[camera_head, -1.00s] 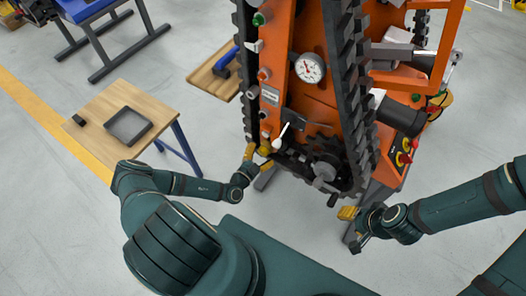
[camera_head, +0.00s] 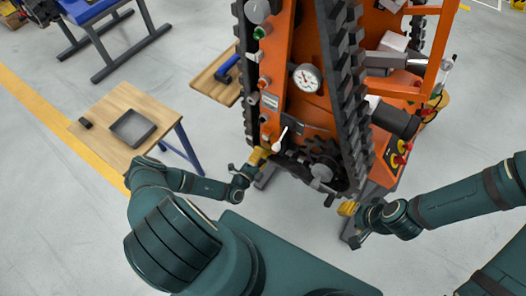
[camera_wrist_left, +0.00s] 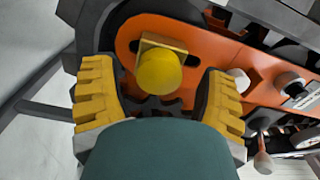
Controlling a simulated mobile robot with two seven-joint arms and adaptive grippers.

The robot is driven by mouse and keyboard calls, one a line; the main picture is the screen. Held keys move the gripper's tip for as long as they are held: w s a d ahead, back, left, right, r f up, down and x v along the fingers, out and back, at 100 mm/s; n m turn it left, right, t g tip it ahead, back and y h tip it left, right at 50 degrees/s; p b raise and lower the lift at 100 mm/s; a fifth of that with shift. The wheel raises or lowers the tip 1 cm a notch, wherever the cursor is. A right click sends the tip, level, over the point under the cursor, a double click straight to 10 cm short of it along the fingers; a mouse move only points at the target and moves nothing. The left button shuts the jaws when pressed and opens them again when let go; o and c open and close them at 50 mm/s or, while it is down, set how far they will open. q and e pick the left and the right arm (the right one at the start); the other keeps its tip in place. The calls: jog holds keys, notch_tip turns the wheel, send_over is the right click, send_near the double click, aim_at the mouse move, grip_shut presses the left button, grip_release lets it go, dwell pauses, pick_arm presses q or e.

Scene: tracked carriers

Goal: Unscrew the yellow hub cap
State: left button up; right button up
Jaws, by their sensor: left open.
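The yellow hub cap (camera_wrist_left: 160,70) shows in the left wrist view as a round knob in front of a square brass-coloured plate on an orange machine part. My left gripper (camera_head: 259,157) is at the lower left of the tracked carrier in the head view. In the left wrist view its yellow-padded fingers are open, one on each side of the cap, with a visible gap on both sides. In the head view I cannot tell the cap from the yellow finger pads. My right gripper (camera_head: 347,209) is low at the carrier's right; its finger opening is too small to judge.
The orange tracked carrier (camera_head: 310,105) has black tracks, a gauge (camera_head: 306,77) and a white-tipped lever (camera_head: 280,139) close to my left gripper. A wooden table (camera_head: 105,112) with a grey tray (camera_head: 133,128) stands at left. The floor between is clear.

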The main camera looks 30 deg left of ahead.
pick_arm(q)
jog(key=m+p, duration=0.7)
jog(key=m, duration=1.2)
jog(key=shift+m+p, duration=0.3)
jog(key=shift+c, duration=0.2)
jog(key=c, duration=1)
jog(key=shift+c, duration=0.2)
